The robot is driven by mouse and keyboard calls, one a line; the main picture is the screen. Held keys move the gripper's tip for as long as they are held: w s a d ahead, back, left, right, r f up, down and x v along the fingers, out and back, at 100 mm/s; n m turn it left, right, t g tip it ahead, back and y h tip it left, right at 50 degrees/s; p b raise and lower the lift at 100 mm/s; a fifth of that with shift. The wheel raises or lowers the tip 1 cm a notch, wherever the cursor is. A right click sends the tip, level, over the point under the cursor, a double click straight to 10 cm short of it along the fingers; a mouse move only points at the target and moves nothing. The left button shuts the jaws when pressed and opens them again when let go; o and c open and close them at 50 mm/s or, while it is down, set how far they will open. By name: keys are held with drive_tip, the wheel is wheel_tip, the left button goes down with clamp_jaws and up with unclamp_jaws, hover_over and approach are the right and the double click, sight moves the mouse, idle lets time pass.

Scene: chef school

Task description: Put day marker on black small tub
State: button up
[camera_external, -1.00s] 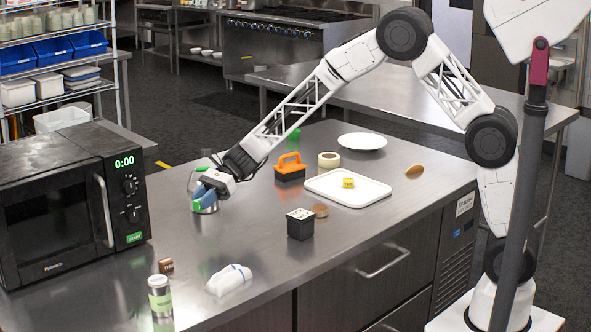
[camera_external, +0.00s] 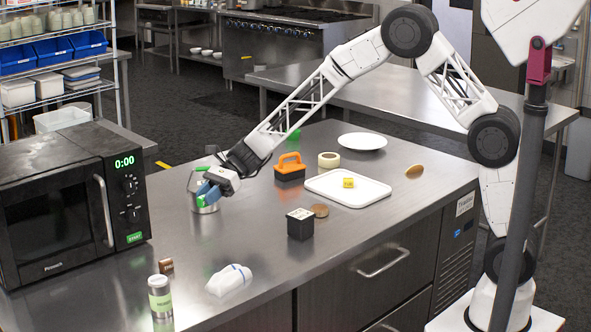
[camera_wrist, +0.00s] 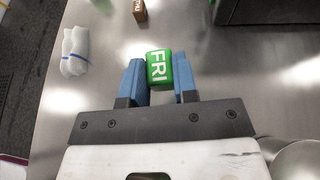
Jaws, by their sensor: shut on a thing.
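A green day marker cube (camera_wrist: 158,68) with white "FRI" lettering sits between the blue fingers of my gripper (camera_wrist: 159,80) in the wrist view. The fingers press on its two sides, so my gripper is shut on it. In the external view my gripper (camera_external: 207,192) is over the counter's left part, in front of a metal container, and only a bit of green shows. The black small tub (camera_external: 300,228) stands on the counter to the right and nearer the front edge, apart from my gripper. Its top has a pale surface with dark marks.
A white tray (camera_external: 375,193) holds a yellow cube (camera_external: 348,183). An orange-handled brush (camera_external: 290,170), tape roll (camera_external: 329,160) and brown round item (camera_external: 319,210) lie nearby. A microwave (camera_external: 70,200) stands left.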

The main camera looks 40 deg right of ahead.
drive_tip(key=s+d+r, duration=0.3)
drive_tip(key=s+d, duration=1)
drive_tip(key=d, duration=0.3)
drive_tip(key=s+d, duration=0.5)
drive_tip(key=s, duration=0.4)
drive_tip(key=s+d+f+m+t, duration=0.1)
drive_tip(key=s+d, duration=0.5)
drive_tip(key=s, duration=0.4)
drive_tip(key=shift+d, duration=0.3)
hover_over(304, 213)
drive_tip(key=shift+d+f, duration=0.1)
drive_tip(key=shift+f, duration=0.65)
drive_tip(key=shift+f, duration=0.15)
drive_tip(key=shift+f, duration=1.6)
drive_tip(key=shift+f, duration=0.1)
